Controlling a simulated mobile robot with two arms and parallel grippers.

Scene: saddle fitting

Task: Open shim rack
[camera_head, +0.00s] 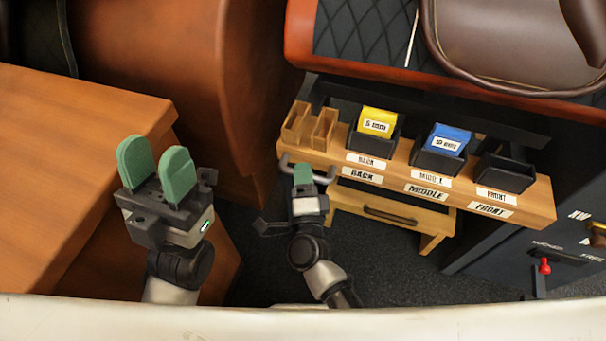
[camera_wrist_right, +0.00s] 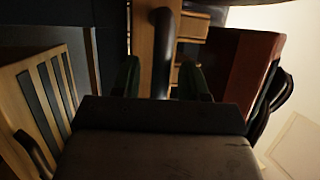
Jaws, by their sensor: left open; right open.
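The shim rack (camera_head: 540,200) is a wooden bench labelled BACK, MIDDLE and FRONT, with black bins on top. The back bin holds a yellow shim block (camera_head: 378,122), the middle bin a blue one (camera_head: 447,140); the front bin (camera_head: 506,173) looks empty. A grey bar handle (camera_head: 325,172) sits at the rack's left end. My right gripper (camera_head: 303,173) is open at this handle. In the right wrist view, the dark handle (camera_wrist_right: 162,45) lies between its green fingers (camera_wrist_right: 160,80); contact cannot be told. My left gripper (camera_head: 157,172) is open and empty, away from the rack.
A drawer with a dark handle (camera_head: 390,215) is under the rack. Wooden holders (camera_head: 310,125) stand at its left end. A brown saddle (camera_head: 500,50) is behind. A wooden block (camera_head: 70,120) is at left; a dark panel with a red lever (camera_head: 545,266) is at right.

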